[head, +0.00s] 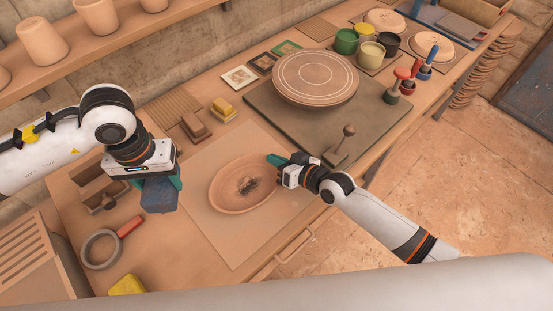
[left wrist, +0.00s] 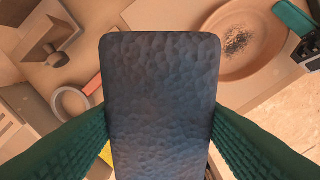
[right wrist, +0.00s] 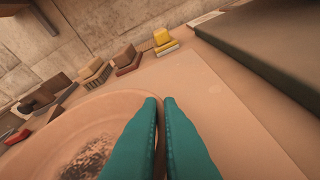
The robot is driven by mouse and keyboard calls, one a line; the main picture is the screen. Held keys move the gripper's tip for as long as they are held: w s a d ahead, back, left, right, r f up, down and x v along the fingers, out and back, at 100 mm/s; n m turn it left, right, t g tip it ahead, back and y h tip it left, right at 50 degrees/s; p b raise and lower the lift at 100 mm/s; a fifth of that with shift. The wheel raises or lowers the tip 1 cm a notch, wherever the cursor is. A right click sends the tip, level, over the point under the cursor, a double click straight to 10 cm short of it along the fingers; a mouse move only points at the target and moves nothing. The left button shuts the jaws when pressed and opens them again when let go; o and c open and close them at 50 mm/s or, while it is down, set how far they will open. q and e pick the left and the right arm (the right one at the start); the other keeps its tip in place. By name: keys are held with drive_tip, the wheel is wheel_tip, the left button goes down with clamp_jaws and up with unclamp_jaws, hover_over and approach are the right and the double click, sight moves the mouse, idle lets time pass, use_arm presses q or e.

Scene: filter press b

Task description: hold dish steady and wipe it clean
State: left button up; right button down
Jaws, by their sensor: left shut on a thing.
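The shallow clay dish (head: 228,200) lies on a pale board in the head view, with a patch of dark crumbs (head: 247,186) on its floor. It also shows in the left wrist view (left wrist: 268,62) and the right wrist view (right wrist: 110,112). My left gripper (head: 160,184) is shut on a dark blue sponge (head: 158,197), held above the table left of the dish, apart from it. The sponge fills the middle of the left wrist view (left wrist: 160,100). My right gripper (head: 276,160) is at the dish's right rim, its green fingers (right wrist: 160,103) nearly together with the rim between them.
A banding wheel (head: 315,80) stands on a dark board behind the dish. A grey ring with a red handle (head: 98,250) and a wooden box (head: 95,192) lie on the left. Small blocks (head: 223,108) sit behind. The pale board (head: 215,235) before the dish is bare.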

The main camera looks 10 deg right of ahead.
idle(0.5)
use_arm(q)
drive_tip(key=w+d+f+n, duration=0.45)
drive_tip(key=d+n, duration=0.25)
drive_tip(key=n, duration=1.7)
approach(247, 187)
drive_tip(key=shift+w+f, duration=0.1)
drive_tip(key=shift+f, duration=2.1)
drive_tip(key=shift+f, duration=0.85)
drive_tip(key=shift+s+a, duration=0.25)
drive_tip(key=shift+a, duration=0.15)
drive_tip(key=shift+r, duration=0.1)
drive_tip(key=shift+d, duration=0.1)
